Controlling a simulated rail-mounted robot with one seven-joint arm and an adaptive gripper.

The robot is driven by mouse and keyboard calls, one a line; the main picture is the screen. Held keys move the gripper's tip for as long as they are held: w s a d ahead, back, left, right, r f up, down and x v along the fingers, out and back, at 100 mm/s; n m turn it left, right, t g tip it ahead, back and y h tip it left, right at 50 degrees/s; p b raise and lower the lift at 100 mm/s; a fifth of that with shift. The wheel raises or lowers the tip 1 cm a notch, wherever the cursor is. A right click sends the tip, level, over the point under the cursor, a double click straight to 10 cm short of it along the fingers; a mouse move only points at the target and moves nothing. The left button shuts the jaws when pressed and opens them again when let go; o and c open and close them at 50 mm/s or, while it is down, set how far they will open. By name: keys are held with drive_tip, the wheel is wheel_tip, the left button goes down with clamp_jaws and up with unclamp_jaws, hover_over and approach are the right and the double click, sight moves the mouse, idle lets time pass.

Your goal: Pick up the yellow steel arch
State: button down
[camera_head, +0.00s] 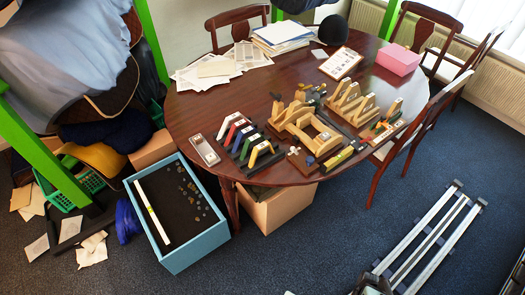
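The yellow steel arch (260,152) appears to be at the near end of a dark rack (243,165) on the round wooden table. Several slim arches stand in a row in this rack, including a red one (229,124) and a green one, with small gaps between them. The yellow arch is small here, and its lower part is hard to make out. I cannot make out my gripper in this view, and nothing is seen touching the arch.
A pale tray (204,150) lies left of the rack. Wooden frames (305,128) crowd its right side. A pink box (398,59) and papers (282,33) lie farther back. A blue open box (206,238) stands on the floor; rails (428,243) run at lower right.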

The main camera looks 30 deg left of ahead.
drive_tip(key=c, duration=1.8)
unclamp_jaws()
drive_tip(key=shift+c, duration=0.2)
drive_tip(key=o, duration=1.8)
drive_tip(key=shift+o, duration=0.2)
drive_tip(key=shift+a, duration=0.1)
